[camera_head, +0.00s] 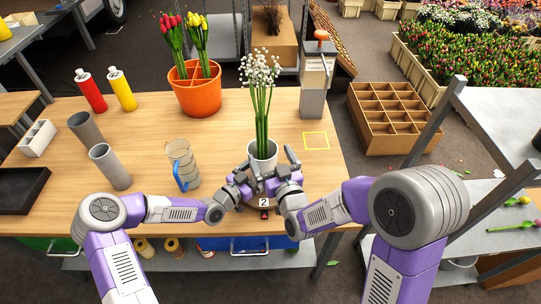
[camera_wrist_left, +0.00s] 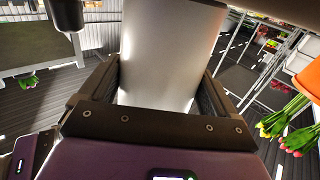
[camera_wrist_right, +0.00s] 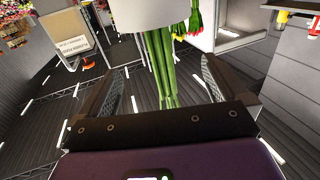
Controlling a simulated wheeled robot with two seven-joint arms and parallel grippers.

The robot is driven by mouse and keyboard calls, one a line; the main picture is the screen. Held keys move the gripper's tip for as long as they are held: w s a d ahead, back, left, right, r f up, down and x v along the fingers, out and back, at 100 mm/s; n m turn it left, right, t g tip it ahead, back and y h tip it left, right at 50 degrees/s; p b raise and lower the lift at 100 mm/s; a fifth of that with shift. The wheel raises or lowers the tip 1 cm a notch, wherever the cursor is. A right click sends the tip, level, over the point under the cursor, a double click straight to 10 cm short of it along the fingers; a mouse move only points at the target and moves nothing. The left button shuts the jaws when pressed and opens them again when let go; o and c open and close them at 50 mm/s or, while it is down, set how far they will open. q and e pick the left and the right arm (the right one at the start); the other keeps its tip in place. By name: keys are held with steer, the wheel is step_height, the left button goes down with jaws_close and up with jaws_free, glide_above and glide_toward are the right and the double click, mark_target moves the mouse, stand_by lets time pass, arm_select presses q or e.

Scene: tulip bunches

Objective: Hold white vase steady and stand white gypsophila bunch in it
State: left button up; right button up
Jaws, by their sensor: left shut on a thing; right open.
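The white vase (camera_head: 263,152) stands upright near the table's front edge. My left gripper (camera_head: 243,172) is shut on it from the left; in the left wrist view the vase wall (camera_wrist_left: 170,55) fills the space between the fingers. The white gypsophila bunch (camera_head: 259,72) stands upright in the vase, its green stems going down inside the rim; the stem ends are hidden. My right gripper (camera_head: 287,162) is open close to the vase's right side. In the right wrist view the stems (camera_wrist_right: 165,70) show between its spread fingers, apart from both, with the vase (camera_wrist_right: 150,12) at the top edge.
An orange pot (camera_head: 197,95) with tulips stands behind. A glass jug (camera_head: 181,160) and grey cylinders (camera_head: 110,167) are to the left. A dispenser (camera_head: 315,85) stands at the back right. A yellow square outline (camera_head: 316,141) marks bare table to the right.

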stand_by(0.4)
arm_select(q)
steer(key=o, duration=1.4)
steer(key=shift+c, duration=0.2)
